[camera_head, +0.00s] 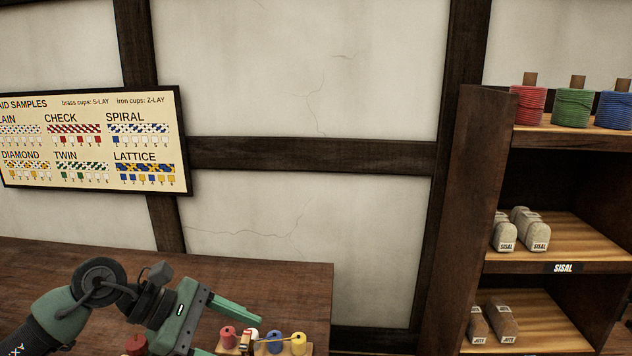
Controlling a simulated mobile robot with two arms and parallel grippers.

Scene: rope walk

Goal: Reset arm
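My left arm comes in from the lower left. Its green gripper (234,334) is over the right part of the dark table (285,283), pointing right. Its fingers are spread apart with nothing seen between them, though the lower finger is partly cut off by the picture's bottom edge. My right arm and gripper are not in view.
A dark red object (136,344) is below my arm. A sample board (95,140) hangs behind. A shelf (478,200) holding rope stands right.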

